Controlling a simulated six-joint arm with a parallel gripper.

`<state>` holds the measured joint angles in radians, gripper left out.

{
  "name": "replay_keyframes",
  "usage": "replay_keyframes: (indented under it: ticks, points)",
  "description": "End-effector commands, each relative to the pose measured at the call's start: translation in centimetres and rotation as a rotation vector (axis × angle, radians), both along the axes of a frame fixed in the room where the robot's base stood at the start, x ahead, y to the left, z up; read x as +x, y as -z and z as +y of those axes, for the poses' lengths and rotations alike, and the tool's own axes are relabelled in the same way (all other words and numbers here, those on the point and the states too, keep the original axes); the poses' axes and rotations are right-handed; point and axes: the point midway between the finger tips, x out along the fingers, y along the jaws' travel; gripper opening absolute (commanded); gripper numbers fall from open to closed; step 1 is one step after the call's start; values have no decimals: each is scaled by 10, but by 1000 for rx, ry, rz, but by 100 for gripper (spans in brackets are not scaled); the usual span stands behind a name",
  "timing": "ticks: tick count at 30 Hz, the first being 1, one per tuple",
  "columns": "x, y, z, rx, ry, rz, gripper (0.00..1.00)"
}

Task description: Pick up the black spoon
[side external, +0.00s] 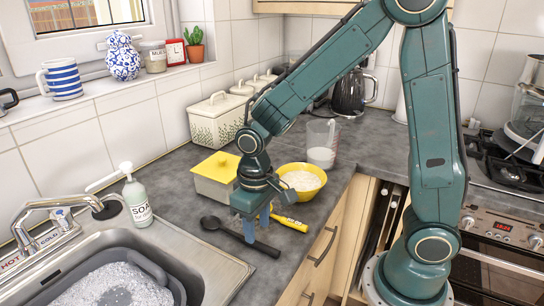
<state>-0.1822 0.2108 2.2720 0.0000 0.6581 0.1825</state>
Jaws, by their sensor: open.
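The black spoon (228,233) lies on the grey counter to the right of the sink. Its bowl (210,223) is at the left and its handle runs to the lower right. My gripper (256,232) points down with its fingers at the spoon's handle, one finger on the left and one on the right. The jaws are open. Whether the fingers touch the spoon or the counter I cannot tell. The part of the handle by the left finger is partly hidden.
A yellow marker-like item (290,224) lies right of my gripper. A yellow bowl (318,188) of white grains and a yellow-lidded box (212,190) stand behind it. The soapy sink (195,262), tap (40,225) and soap bottle (138,205) are left. A measuring jug (321,150) stands farther back.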

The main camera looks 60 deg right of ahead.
Motion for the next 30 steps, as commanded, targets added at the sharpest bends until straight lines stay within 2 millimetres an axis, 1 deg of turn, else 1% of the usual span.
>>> replay_keyframes:
  ticks: [1, 6, 12, 29, 30]
  points:
    - [0, 6, 1, -1, 0, 5, 41]
    - [1, 24, 2, -1, 0, 4, 41]
    - [1, 38, 2, -1, 0, 2, 41]
    - [1, 39, 2, -1, -1, 1, 41]
    - [1, 39, 2, -1, -1, 1, 33]
